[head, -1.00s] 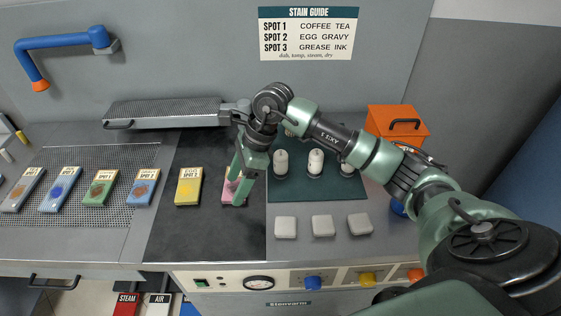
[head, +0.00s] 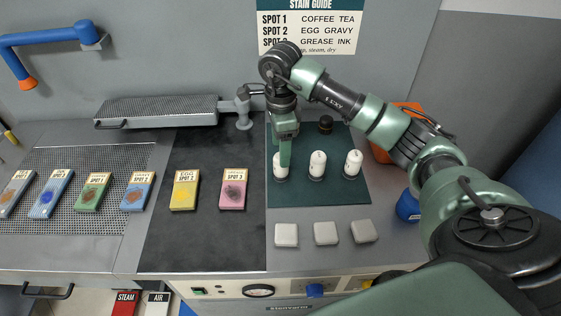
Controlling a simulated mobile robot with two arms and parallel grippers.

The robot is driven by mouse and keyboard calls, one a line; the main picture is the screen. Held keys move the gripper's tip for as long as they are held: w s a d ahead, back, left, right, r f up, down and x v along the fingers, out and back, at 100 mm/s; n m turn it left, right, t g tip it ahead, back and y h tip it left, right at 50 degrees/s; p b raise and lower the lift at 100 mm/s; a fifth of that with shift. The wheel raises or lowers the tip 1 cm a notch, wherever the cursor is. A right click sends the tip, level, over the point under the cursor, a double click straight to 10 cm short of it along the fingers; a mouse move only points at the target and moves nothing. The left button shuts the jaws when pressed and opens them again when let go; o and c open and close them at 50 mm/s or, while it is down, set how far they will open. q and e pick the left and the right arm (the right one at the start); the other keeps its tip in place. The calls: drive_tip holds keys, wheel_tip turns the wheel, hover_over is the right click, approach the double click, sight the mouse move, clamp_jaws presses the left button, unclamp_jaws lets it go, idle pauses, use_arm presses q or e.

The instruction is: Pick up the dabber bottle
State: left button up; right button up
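Three white dabber bottles stand upright in a row on the dark green mat (head: 330,194): the left bottle (head: 279,170), the middle bottle (head: 317,165) and the right bottle (head: 353,163). My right gripper (head: 285,163) points down at the left bottle. A green finger covers part of that bottle, and the other finger is hidden or lined up behind it. I cannot tell whether the fingers touch the bottle or how far apart they are. My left gripper is not in view.
Three pale pads (head: 326,233) lie in front of the mat. A dark round-topped object (head: 326,124) stands behind the bottles. A pink card (head: 233,189) and a yellow card (head: 185,189) lie left of the mat. A metal sleeve board (head: 160,112) is behind them.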

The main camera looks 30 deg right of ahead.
sight(279, 174)
drive_tip(key=shift+w+d+f, duration=0.1)
drive_tip(key=shift+f, duration=0.3)
drive_tip(key=shift+s+f+p, duration=0.2)
drive_tip(key=shift+f+p, duration=0.45)
drive_tip(key=shift+f, duration=0.15)
wheel_tip(279, 174, down, 5)
drive_tip(key=shift+w+d+r+p, duration=0.1)
drive_tip(key=shift+w+r+p, duration=0.1)
drive_tip(key=shift+p, duration=0.95)
drive_tip(key=shift+f, duration=0.3)
clamp_jaws()
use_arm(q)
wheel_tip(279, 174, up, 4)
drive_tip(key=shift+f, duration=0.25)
use_arm(e)
drive_tip(key=shift+r, duration=0.1)
